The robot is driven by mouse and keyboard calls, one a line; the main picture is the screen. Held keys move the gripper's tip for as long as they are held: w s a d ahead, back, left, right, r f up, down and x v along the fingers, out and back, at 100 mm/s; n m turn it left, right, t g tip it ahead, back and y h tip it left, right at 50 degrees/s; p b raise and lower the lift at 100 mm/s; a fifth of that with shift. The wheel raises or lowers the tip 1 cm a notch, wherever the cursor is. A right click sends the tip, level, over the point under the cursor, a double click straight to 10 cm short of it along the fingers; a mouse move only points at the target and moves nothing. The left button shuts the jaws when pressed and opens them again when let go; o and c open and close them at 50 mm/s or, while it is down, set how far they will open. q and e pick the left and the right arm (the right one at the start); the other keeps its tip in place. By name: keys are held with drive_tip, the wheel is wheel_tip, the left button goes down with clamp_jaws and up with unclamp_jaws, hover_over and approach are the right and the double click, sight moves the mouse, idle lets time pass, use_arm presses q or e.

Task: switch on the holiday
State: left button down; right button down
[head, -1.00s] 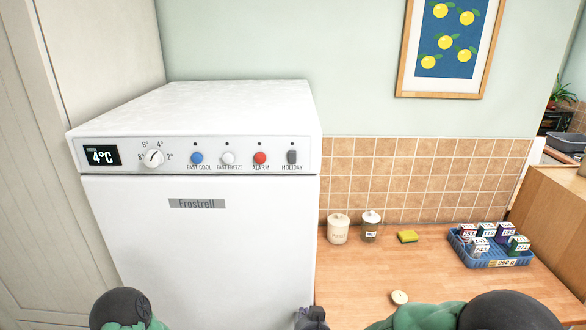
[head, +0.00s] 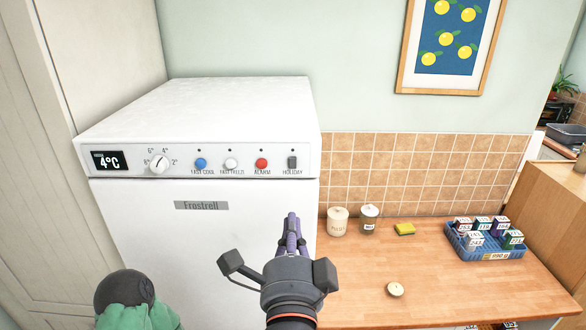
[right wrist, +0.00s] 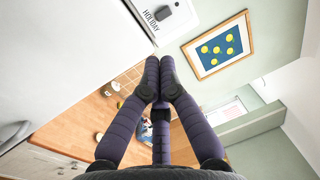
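The switch also shows at the top of the right wrist view (right wrist: 164,13). My right gripper (head: 292,222) is in front of the fridge, below the switch in the picture and apart from it. Its purple fingers come together at the tips in the right wrist view (right wrist: 159,66), with nothing seen between them. My left gripper is out of view.
The panel also has a display (head: 109,160) reading 4°C, a dial (head: 159,163), and blue (head: 201,163), white (head: 231,164) and red (head: 262,163) buttons.

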sight(294, 161)
drive_tip(key=shift+s+r, duration=0.15)
drive_tip(key=shift+r, duration=0.1)
drive_tip(key=w, duration=0.4)
drive_tip(key=w+r+p, duration=0.1)
drive_tip(key=w, duration=0.4)
drive_tip(key=w+r+p, duration=0.1)
drive_tip(key=w, duration=0.4)
drive_tip(key=r+g+p, duration=0.1)
drive_tip(key=p, duration=0.4)
drive_tip(key=shift+w+d+r+g, duration=0.1)
drive_tip(key=shift+w+g, duration=0.05)
drive_tip(key=shift+g, duration=0.15)
drive_tip(key=shift+g+p, duration=0.4)
drive_tip(key=shift+p, duration=0.4)
drive_tip(key=shift+r, duration=0.1)
drive_tip(key=shift+d, duration=0.1)
